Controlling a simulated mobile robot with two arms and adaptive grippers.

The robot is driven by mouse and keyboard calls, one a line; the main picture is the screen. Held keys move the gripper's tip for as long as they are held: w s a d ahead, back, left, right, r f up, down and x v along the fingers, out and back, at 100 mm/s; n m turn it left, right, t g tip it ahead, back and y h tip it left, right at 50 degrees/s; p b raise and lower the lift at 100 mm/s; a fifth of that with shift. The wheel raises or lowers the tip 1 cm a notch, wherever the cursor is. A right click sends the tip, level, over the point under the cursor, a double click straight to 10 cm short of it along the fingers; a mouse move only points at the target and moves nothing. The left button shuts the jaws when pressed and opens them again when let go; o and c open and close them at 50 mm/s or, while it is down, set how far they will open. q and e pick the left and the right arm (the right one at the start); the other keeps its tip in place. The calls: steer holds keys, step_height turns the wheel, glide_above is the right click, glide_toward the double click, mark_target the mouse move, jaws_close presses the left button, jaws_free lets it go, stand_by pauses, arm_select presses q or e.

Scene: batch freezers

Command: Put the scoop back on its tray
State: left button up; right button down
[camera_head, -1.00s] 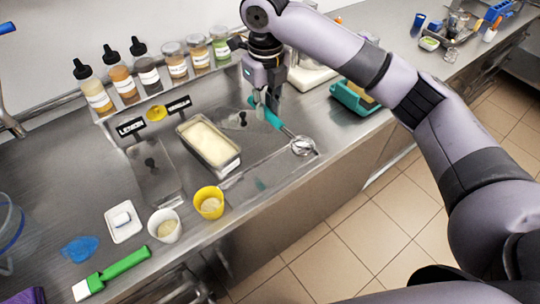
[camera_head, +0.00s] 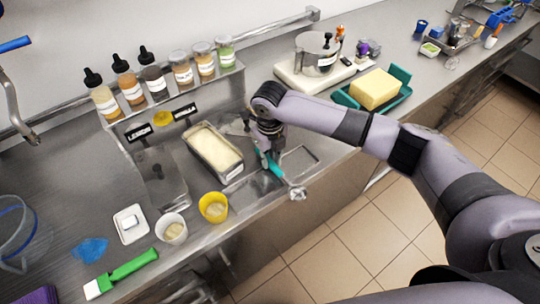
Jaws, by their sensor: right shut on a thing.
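The scoop (camera_head: 273,165) has a teal handle and a shiny metal head (camera_head: 297,193) that points toward the counter's front edge. My right gripper (camera_head: 266,148) is shut on the teal handle, and the arm partly hides the grip. A shallow metal tray (camera_head: 300,160) is set at the right end of the metal station, just right of the scoop. I cannot tell whether the scoop touches the surface below it. My left gripper is not in view.
A metal pan of pale ice cream (camera_head: 237,172) stands left of the scoop. Yellow (camera_head: 213,207) and white (camera_head: 171,228) cups stand near the front edge. Bottles and jars (camera_head: 182,75) line the back ledge. A teal tray with a yellow block (camera_head: 375,89) is at right.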

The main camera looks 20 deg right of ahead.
mark_target(270, 161)
steer(key=shift+f, duration=0.2)
steer(key=c, duration=1.5)
jaws_free()
steer(key=shift+r, duration=0.1)
steer(key=shift+r, duration=0.3)
steer(key=shift+s+a+r+b, duration=0.1)
steer(key=shift+r+b, duration=1.65)
steer(key=shift+r, duration=4.15)
